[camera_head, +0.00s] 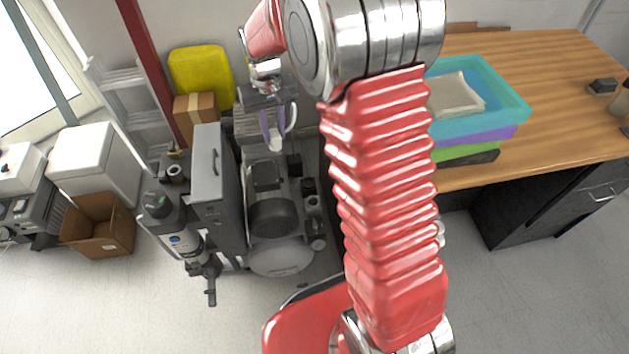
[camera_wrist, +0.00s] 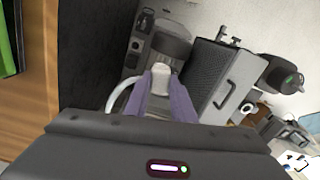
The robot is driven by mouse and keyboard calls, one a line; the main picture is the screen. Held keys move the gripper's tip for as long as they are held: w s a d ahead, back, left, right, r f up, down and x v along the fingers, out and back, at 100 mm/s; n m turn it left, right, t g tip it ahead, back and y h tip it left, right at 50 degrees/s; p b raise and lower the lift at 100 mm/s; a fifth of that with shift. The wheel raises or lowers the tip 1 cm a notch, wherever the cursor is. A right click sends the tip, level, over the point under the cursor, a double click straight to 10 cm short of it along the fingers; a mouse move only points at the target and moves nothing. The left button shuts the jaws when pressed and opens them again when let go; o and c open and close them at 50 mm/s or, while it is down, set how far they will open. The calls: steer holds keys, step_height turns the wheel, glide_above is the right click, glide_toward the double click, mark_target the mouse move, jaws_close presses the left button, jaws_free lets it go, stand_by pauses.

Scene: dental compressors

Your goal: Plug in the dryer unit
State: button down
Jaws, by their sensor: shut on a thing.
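My gripper (camera_head: 273,138) hangs above the back of the compressor in the head view, its purple fingers closed on a white plug (camera_head: 276,145). The wrist view shows the plug (camera_wrist: 160,70) between the fingertips (camera_wrist: 162,82), with a white cable (camera_wrist: 122,92) curving off to the left. The plug is apart from the machines as far as I can tell. A tall grey cabinet with a handle (camera_head: 208,165), possibly the dryer unit, stands left of the compressor (camera_head: 280,255); it also shows in the wrist view (camera_wrist: 222,82). I cannot make out a socket.
A dark upright cylinder unit (camera_head: 180,235) stands left of the cabinet. A cardboard box (camera_head: 193,112) and yellow container (camera_head: 203,68) are behind. A wooden desk (camera_head: 560,70) with stacked trays (camera_head: 510,105) is at right. My red arm hides the middle. Floor in front is clear.

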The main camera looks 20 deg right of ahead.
steer(key=d+f+n, duration=0.4)
steer(key=f+n, duration=0.1)
steer(key=f, duration=0.6)
steer(key=w+d+f+n, duration=0.1)
steer(key=d+f+n, duration=0.2)
steer(key=f, duration=0.8)
steer(key=w+d+f+n, duration=0.1)
steer(key=d+f+n, duration=0.3)
steer(key=f+n, duration=0.3)
step_height(320, 180, down, 4)
steer(key=shift+d+f+n, duration=0.1)
steer(key=shift+d+n, duration=0.25)
steer(key=shift+n, duration=0.05)
steer(key=shift+f, duration=0.1)
steer(key=shift+f, duration=2.6)
steer(key=shift+f, duration=0.85)
steer(key=c, duration=1.4)
jaws_free()
steer(key=shift+c, duration=0.2)
